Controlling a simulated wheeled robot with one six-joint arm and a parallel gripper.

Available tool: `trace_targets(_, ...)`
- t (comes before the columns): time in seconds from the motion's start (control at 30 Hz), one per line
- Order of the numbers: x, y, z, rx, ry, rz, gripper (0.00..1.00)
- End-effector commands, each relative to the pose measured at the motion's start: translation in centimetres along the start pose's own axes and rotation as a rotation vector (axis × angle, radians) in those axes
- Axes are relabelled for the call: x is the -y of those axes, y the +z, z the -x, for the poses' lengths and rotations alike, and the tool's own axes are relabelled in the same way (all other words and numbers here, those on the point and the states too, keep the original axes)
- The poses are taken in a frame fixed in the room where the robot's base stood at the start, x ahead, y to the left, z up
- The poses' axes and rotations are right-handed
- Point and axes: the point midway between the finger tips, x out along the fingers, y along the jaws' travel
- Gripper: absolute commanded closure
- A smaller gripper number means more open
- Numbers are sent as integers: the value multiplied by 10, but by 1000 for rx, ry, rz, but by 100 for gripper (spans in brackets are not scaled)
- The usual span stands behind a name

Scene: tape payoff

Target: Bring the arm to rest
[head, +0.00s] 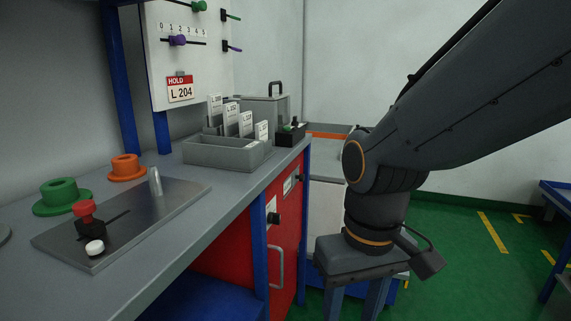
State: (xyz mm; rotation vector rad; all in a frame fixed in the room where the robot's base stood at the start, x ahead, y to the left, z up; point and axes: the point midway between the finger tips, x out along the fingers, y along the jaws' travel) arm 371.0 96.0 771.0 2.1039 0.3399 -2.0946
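My arm, dark grey with orange rings, comes in from the upper right and bends down beside the workbench. My gripper is not clearly in view; the arm's lower part (376,210) stands over a grey stand, to the right of the bench's end. The workbench (190,265) has a grey top. On it a metal plate (175,203) carries a red knob (84,208), a white button (95,248) and an upright metal pin (155,181). No fingers show, so what they hold cannot be seen.
Green (60,192) and orange (126,166) flanged spools stand left of the plate. A grey tray (220,153) with labelled cards sits farther back. A white board (190,60) with a HOLD tag (180,89) rises behind. A red cabinet (284,235) is under the bench. Green floor is open at right.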

Motion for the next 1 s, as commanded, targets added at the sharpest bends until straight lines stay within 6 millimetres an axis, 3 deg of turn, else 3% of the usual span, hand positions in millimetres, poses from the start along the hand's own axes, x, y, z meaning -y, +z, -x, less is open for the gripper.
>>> trace_targets(0.27, -16, 2, 31, 1, 12, -60, 56)
trace_targets(0.7, -61, 16, 93, 4, 37, -206, 56)
trace_targets(1.0, -82, 25, 115, 4, 47, -270, 56)
